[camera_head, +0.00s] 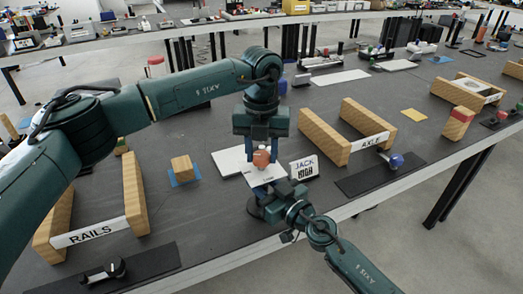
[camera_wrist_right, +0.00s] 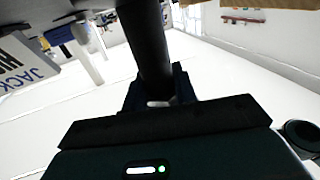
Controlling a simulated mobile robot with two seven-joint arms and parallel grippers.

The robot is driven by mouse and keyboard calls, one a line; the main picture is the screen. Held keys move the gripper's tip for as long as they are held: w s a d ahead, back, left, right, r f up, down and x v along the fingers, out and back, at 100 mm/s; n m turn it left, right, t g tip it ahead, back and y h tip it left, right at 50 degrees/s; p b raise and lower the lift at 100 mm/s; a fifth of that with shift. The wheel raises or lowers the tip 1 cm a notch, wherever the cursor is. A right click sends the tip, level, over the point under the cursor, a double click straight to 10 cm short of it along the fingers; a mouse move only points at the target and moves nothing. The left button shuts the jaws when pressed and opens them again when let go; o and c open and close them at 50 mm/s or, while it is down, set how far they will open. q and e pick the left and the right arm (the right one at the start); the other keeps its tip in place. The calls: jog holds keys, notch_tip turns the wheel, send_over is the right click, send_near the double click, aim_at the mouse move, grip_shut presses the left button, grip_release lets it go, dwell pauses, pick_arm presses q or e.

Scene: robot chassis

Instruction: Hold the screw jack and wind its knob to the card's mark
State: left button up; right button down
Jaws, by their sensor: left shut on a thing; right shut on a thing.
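The screw jack shows in the head view as a pale top plate (camera_head: 264,176) with an orange-red knob (camera_head: 261,158) above it and a dark base below. My left gripper (camera_head: 261,153) points down from above, shut on the orange-red knob. My right gripper (camera_head: 272,206) reaches in from the lower right, shut on the jack's dark upright post, which also shows in the right wrist view (camera_wrist_right: 150,45) between the fingers. The white card reading JACK HIGH (camera_head: 304,168) stands just right of the jack. The jack's lower part is largely hidden.
A RAILS wooden frame (camera_head: 134,193) and a wooden cube (camera_head: 182,168) are to the left. The table's front edge is close to the jack.

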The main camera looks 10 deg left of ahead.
aim_at(261, 155)
pick_arm(q)
jog(key=m, duration=1.1)
jog(key=shift+m, duration=0.5)
jog(key=o, duration=1)
notch_tip(261, 155, up, 12)
dwell(0.5)
